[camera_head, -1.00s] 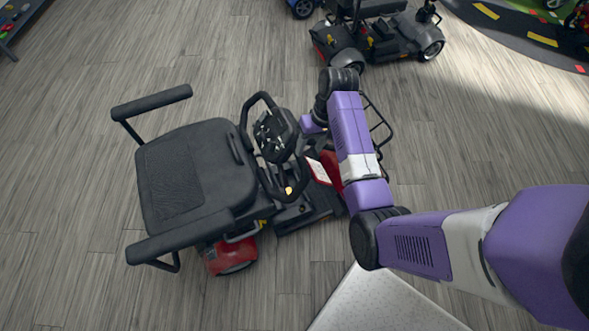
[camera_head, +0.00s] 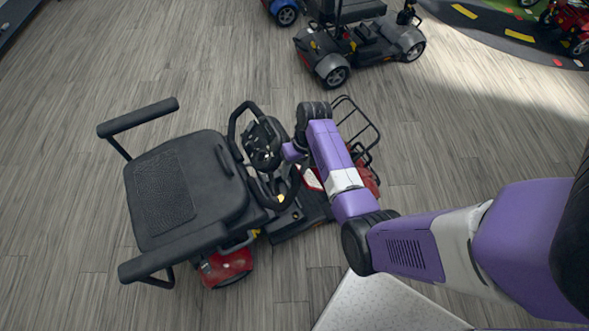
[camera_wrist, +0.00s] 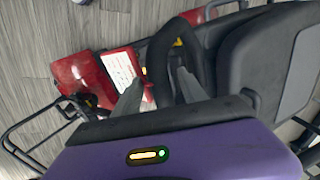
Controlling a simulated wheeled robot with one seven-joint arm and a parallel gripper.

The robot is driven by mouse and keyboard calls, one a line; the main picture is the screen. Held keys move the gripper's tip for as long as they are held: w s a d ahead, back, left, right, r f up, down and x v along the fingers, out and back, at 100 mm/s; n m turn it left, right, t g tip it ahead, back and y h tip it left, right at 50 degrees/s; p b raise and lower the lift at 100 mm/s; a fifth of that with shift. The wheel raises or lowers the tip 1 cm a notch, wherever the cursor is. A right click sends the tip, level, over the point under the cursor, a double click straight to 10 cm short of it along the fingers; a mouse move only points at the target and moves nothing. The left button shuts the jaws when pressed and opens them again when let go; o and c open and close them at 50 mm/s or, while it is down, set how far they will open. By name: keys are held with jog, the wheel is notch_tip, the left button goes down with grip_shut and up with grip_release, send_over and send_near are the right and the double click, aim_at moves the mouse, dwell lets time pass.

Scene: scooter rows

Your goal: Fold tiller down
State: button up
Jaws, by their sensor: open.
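The scooter's black tiller (camera_head: 262,148) with its looped handlebar stands raised in front of the seat (camera_head: 190,190) in the head view. My gripper reaches the tiller from the right; its fingers are hidden there behind my wrist. In the wrist view my gripper (camera_wrist: 160,74) is open, with two grey fingers pointing at the scooter. A black handlebar loop (camera_wrist: 190,45) runs between and beyond the fingers. I cannot tell whether either finger touches it.
The scooter has a red front body with a white label (camera_wrist: 121,70) and a wire basket (camera_head: 357,125) at its front. Another scooter (camera_head: 360,45) stands behind. A white speckled surface (camera_head: 385,305) lies at the bottom.

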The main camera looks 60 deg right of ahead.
grip_shut()
dwell(1.3)
